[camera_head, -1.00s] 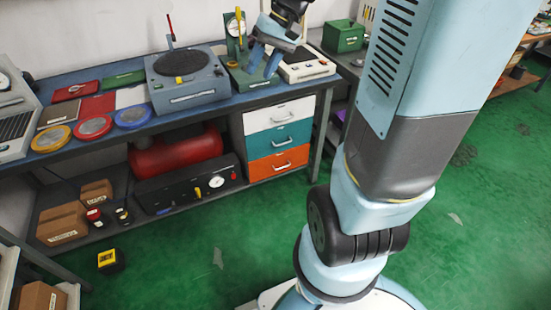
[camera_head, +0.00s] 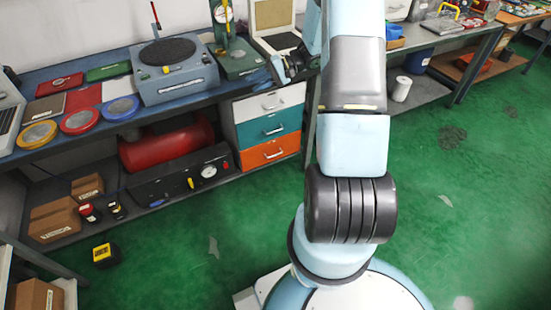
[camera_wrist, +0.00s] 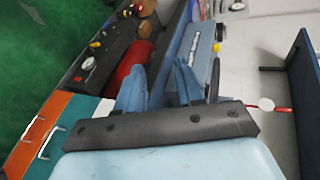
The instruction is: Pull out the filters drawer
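A drawer unit under the blue workbench has three closed drawers: a white one (camera_head: 269,103) on top, a teal one (camera_head: 268,128) in the middle and an orange one (camera_head: 269,152) at the bottom. Each has a metal bar handle. I cannot read which is labelled filters. My gripper (camera_head: 281,70) is at the bench's front edge, above and apart from the drawers, partly hidden by my arm. In the wrist view its two blue fingers (camera_wrist: 158,90) are spread with nothing between them. The orange drawer (camera_wrist: 35,133) and teal drawer (camera_wrist: 73,110) show at the left there.
A grey machine with a round dark plate (camera_head: 173,75) stands on the bench left of my gripper. A green-based gauge stand (camera_head: 237,60) and a white device (camera_head: 275,25) are behind it. A red tank (camera_head: 168,146) lies on the lower shelf. The green floor before the drawers is clear.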

